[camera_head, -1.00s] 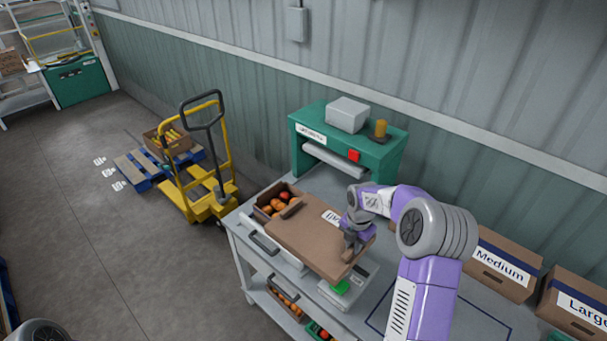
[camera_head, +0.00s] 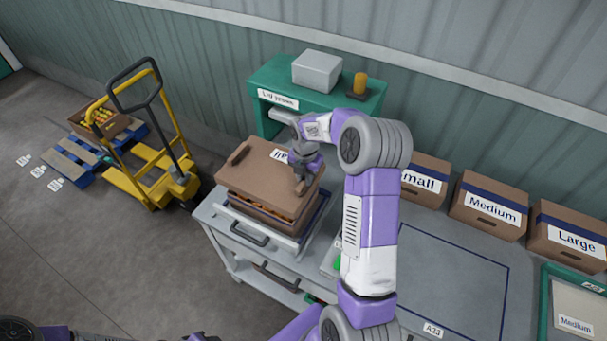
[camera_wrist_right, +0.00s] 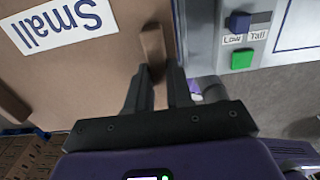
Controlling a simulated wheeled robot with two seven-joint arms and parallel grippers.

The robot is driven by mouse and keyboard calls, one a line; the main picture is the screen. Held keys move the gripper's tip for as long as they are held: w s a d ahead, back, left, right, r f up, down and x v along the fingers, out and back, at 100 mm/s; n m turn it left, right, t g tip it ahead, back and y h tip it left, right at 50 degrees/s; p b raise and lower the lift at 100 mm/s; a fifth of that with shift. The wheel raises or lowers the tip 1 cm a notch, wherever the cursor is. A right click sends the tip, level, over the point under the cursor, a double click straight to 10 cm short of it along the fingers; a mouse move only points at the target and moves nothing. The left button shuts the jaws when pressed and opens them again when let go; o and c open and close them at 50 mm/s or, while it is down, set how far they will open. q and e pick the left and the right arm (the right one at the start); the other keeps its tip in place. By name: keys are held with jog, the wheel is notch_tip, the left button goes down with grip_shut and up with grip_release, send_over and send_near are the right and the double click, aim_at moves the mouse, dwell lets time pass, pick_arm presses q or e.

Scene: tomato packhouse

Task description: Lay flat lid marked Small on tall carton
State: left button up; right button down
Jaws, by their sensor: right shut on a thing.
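The flat brown lid (camera_head: 255,168) has a white label and a raised grip block near each end. In the wrist view the lid (camera_wrist_right: 95,75) fills the left side, and its label reads "Small". My right gripper (camera_head: 301,180) is shut on the lid's right-hand grip block, also seen in the wrist view (camera_wrist_right: 153,48). The lid is over the brown tall carton (camera_head: 262,224), roughly lined up with it. Orange tomatoes show in a narrow gap under the lid's front edge. The far side of the carton is hidden. My left gripper is not in view.
A green lid press (camera_head: 277,98) stands behind the carton. Cartons marked Small (camera_head: 425,180), Medium (camera_head: 492,208) and Large (camera_head: 570,240) line the bench's back right. A Low/Tall button box (camera_wrist_right: 243,35) is close beside the lid. The outlined bench area (camera_head: 450,275) is clear.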

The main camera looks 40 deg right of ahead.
notch_tip(320, 180, down, 3)
jog(key=shift+w+r+b, duration=0.15)
jog(key=shift+r+b, duration=0.05)
jog(key=shift+b, duration=0.55)
jog(key=shift+f+b, duration=1.65)
jog(key=shift+f, duration=0.75)
jog(key=c, duration=0.9)
grip_release()
jog(key=shift+c, duration=0.2)
notch_tip(320, 180, up, 8)
jog(key=shift+f, duration=0.15)
